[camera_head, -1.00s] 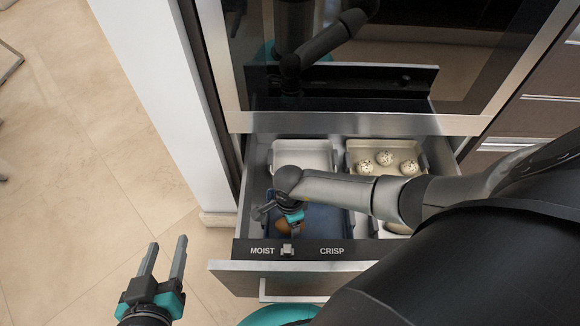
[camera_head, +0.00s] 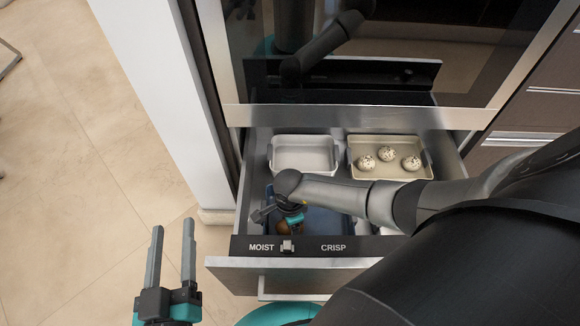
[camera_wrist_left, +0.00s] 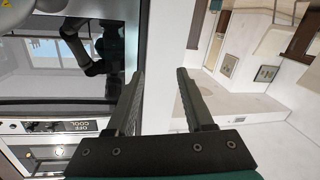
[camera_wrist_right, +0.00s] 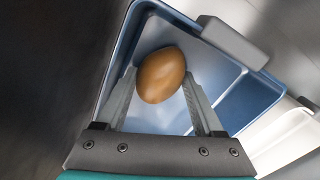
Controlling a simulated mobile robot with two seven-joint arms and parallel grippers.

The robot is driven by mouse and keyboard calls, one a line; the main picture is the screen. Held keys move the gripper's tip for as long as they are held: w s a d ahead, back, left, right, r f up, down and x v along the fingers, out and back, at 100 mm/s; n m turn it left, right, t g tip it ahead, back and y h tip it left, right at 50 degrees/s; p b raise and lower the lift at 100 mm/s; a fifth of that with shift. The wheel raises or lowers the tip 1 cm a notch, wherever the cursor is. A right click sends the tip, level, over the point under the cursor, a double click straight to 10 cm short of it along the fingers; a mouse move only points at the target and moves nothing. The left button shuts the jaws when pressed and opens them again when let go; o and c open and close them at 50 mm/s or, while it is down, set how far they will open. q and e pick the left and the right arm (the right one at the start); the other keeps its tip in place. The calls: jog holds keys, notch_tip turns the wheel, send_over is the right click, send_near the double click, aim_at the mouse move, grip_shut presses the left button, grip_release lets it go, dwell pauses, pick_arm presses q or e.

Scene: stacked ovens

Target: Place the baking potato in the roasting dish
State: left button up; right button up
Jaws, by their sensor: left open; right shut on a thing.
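The baking potato (camera_wrist_right: 161,76) is brown and egg-shaped in the right wrist view. My right gripper (camera_wrist_right: 159,80) is shut on it, one finger on each side, over a blue divided dish (camera_wrist_right: 246,100). I cannot tell whether the potato touches the dish floor. In the head view my right gripper (camera_head: 289,222) is low in the drawer's front left part, and the potato (camera_head: 284,229) is mostly hidden. The blue dish (camera_head: 326,222) shows beside it. My left gripper (camera_head: 172,226) is open and empty, left of the drawer. It is also empty in the left wrist view (camera_wrist_left: 160,75).
The open drawer (camera_head: 360,265) is marked MOIST and CRISP. A whitish dish (camera_head: 304,153) sits at its back left. A beige tray (camera_head: 360,146) with three speckled balls (camera_head: 387,153) sits at its back right. My right arm hides much of the front right. Floor left of the drawer is clear.

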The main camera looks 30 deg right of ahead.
jog(key=o, duration=1.2)
jog(key=shift+f, duration=0.1)
jog(key=shift+o, duration=0.2)
